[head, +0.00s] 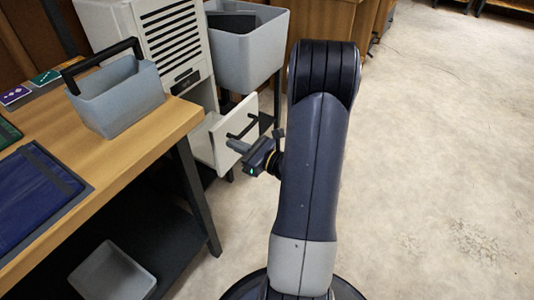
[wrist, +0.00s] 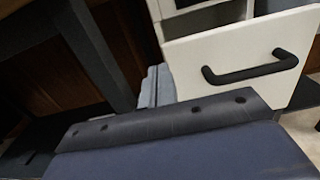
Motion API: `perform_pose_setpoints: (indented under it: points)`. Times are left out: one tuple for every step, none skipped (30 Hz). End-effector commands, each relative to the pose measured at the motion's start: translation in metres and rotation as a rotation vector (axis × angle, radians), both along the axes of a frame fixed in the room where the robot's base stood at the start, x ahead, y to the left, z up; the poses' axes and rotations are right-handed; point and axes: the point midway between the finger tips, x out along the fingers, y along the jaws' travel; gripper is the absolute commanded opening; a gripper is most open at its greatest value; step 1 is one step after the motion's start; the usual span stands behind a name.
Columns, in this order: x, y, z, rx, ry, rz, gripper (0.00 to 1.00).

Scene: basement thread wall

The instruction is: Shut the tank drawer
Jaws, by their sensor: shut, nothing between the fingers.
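The tank drawer (head: 233,135) is a white box with a black bar handle (head: 243,125), low on the white louvred machine (head: 160,50). It stands pulled out, with a gap behind its front panel. In the wrist view the drawer front (wrist: 240,55) and handle (wrist: 250,68) fill the upper right, slightly tilted in the picture. My gripper (head: 236,145) is shut and empty, at the drawer front just below the handle in the head view. I cannot tell whether it touches the panel. My own dark blue part covers the bottom of the wrist view.
A wooden bench (head: 105,152) with a dark leg (head: 198,195) stands left of the drawer, holding a grey caddy (head: 118,95). A grey bin (head: 245,50) stands behind the drawer. A grey tray (head: 112,275) lies on the lower shelf. The concrete floor at right is clear.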

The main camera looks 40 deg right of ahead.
Motion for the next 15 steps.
perform_pose_setpoints:
  points:
    - [-0.002, -0.004, 0.000, -0.001, 0.000, -0.001, 0.00]
    - [-0.008, -0.006, 0.001, 0.000, 0.002, -0.003, 0.00]
    - [-0.014, -0.008, 0.001, 0.000, 0.002, -0.004, 0.00]
    - [-0.019, -0.010, 0.002, 0.000, 0.001, -0.004, 0.00]
    - [-0.024, -0.012, 0.002, 0.000, 0.001, -0.003, 0.00]
    - [-0.030, -0.014, 0.002, 0.000, 0.001, -0.004, 0.00]
    - [-0.034, -0.016, 0.002, -0.001, 0.002, -0.004, 0.00]
    - [-0.039, -0.017, 0.002, 0.001, 0.001, -0.004, 0.00]
    - [-0.046, -0.020, 0.002, 0.001, 0.001, -0.004, 0.00]
    - [-0.050, -0.021, 0.002, 0.000, 0.000, -0.005, 0.00]
    - [-0.055, -0.023, 0.002, 0.000, 0.001, -0.004, 0.00]
    - [-0.061, -0.025, 0.002, -0.001, 0.001, -0.004, 0.00]
    - [-0.065, -0.027, 0.002, 0.000, 0.001, -0.004, 0.00]
    - [-0.069, -0.028, 0.002, 0.000, 0.000, -0.004, 0.00]
    - [-0.074, -0.029, 0.002, 0.001, 0.000, -0.003, 0.00]
